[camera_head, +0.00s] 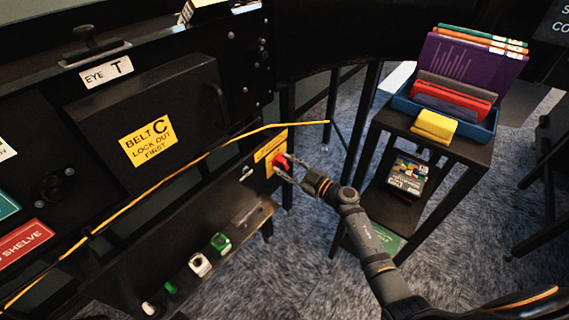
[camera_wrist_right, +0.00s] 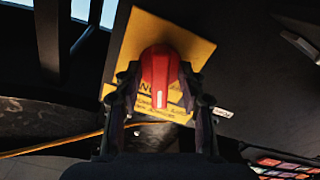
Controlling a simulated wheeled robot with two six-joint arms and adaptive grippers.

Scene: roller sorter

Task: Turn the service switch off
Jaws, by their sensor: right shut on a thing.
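The service switch is a red rotary handle (camera_head: 282,161) on a yellow plate (camera_head: 268,147), fixed to the black machine panel. In the right wrist view the red handle (camera_wrist_right: 160,80) stands in front of the yellow plate (camera_wrist_right: 197,48), with a pale mark near its lower end. My right gripper (camera_head: 287,166) reaches in from the right and is shut on the red handle, one finger on each side. It also shows in the right wrist view (camera_wrist_right: 160,92). The plate's lettering is partly hidden by the fingers. My left gripper is not in view.
A yellow cable (camera_head: 190,162) runs across the machine front above the switch. A black cover with a yellow "BELT C" label (camera_head: 148,142) is to the left. Below are green and white buttons (camera_head: 200,264). A black stand (camera_head: 432,149) with a blue tray (camera_head: 402,105) is at right.

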